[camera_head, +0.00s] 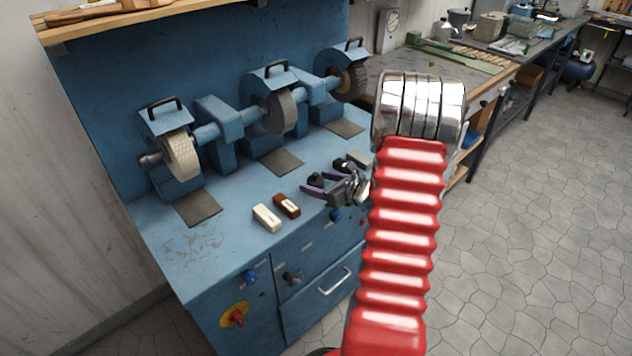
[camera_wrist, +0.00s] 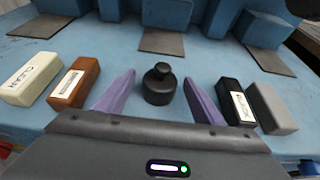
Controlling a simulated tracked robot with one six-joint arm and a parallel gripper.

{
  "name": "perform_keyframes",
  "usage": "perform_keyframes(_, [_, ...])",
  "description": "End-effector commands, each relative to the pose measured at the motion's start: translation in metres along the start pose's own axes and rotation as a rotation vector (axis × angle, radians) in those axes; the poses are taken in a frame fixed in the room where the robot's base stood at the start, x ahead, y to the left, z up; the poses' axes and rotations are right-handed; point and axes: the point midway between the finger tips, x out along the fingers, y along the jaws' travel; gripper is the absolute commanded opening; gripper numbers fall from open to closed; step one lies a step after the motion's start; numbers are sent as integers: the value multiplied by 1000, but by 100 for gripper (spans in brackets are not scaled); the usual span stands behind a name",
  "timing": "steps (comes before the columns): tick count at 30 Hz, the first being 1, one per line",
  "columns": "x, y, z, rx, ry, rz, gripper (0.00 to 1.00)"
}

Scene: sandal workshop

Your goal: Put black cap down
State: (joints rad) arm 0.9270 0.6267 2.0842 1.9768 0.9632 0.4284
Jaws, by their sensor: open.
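The black cap (camera_wrist: 159,86), a round dark piece with a knob on top, stands upright on the blue bench top in the wrist view. My gripper (camera_wrist: 160,84) is open, with one purple finger on each side of the cap and a visible gap to both. In the head view my gripper (camera_head: 322,183) is low over the front of the bench, right of the cream and brown blocks. A small dark shape between its fingers there is partly hidden.
A cream block (camera_wrist: 30,78) and a brown block (camera_wrist: 74,82) lie left of the fingers. A black block (camera_wrist: 237,102) and a grey block (camera_wrist: 271,108) lie close on the right. Grinding wheels (camera_head: 181,157) stand behind on the blue bench (camera_head: 190,250).

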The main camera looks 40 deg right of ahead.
Motion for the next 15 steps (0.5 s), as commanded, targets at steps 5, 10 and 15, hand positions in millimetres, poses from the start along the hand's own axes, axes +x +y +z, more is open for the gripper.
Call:
perform_keyframes(5, [12, 0, 0, 0, 0, 0, 62])
perform_keyframes(10, [12, 0, 0, 0, 0, 0, 62])
perform_keyframes(15, [12, 0, 0, 0, 0, 0, 62])
